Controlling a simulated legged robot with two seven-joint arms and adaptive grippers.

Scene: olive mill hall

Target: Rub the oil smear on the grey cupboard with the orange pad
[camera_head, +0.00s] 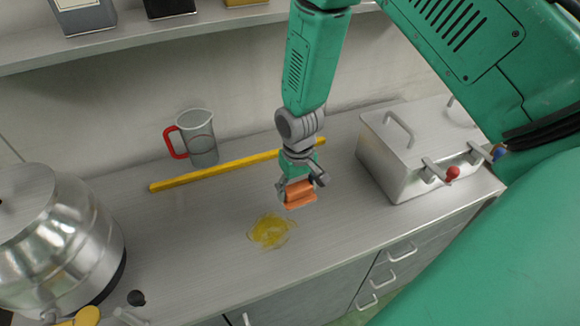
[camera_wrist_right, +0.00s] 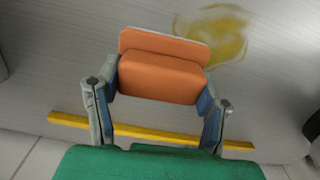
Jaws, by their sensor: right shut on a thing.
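The grey cupboard (camera_head: 190,230) has a brushed grey top with a yellow oil smear (camera_head: 270,230) on it, which also shows in the right wrist view (camera_wrist_right: 215,32). My right gripper (camera_head: 297,186) is shut on the orange pad (camera_head: 299,194). The pad shows large between the two fingers in the right wrist view (camera_wrist_right: 160,75). In the head view the pad is just above and right of the smear in the picture. I cannot tell whether the pad touches the top. My left gripper is not in view.
A yellow bar (camera_head: 215,172) lies behind the smear. A measuring jug with a red handle (camera_head: 197,138) stands behind it. A metal box with taps (camera_head: 410,150) stands at the right, a large steel vessel (camera_head: 60,240) at the left. A shelf with tins (camera_head: 130,38) is above.

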